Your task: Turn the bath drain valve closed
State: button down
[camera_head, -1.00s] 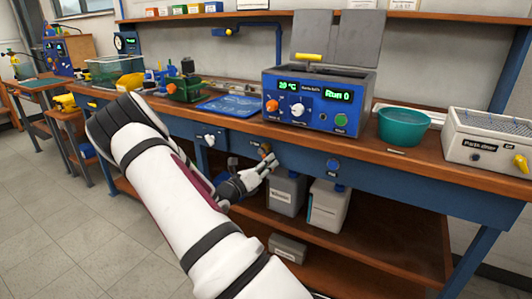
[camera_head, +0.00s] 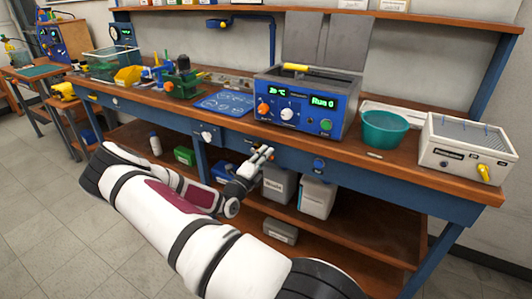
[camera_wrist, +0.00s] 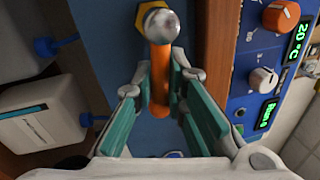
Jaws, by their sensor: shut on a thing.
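The bath drain valve shows in the wrist view as a silver knob-like end (camera_wrist: 160,24) with a brass hex fitting behind it and an orange lever (camera_wrist: 160,68). The lever runs down the picture from the silver end. My gripper (camera_wrist: 163,88) has its green-padded fingers on both sides of the lever and is shut on it. In the head view my gripper (camera_head: 264,154) is at the blue front of the bench, below the bath; it largely hides the valve there. The blue bath (camera_head: 300,108) has orange and white knobs and green displays.
A teal bowl (camera_head: 384,132) and a pale box with a yellow tap (camera_head: 463,155) stand right of the bath. A white knob (camera_head: 207,136) sticks out of the bench front to the left.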

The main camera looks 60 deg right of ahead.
jog(key=shift+r+n+p, duration=0.2)
jog(key=shift+n+p, duration=0.25)
jog(key=shift+n, duration=0.45)
jog(key=shift+t, duration=0.4)
jog(key=c, duration=1.6)
grip_release()
jog(key=shift+r, duration=0.1)
jog(key=shift+a, duration=0.15)
jog(key=v, duration=1.2)
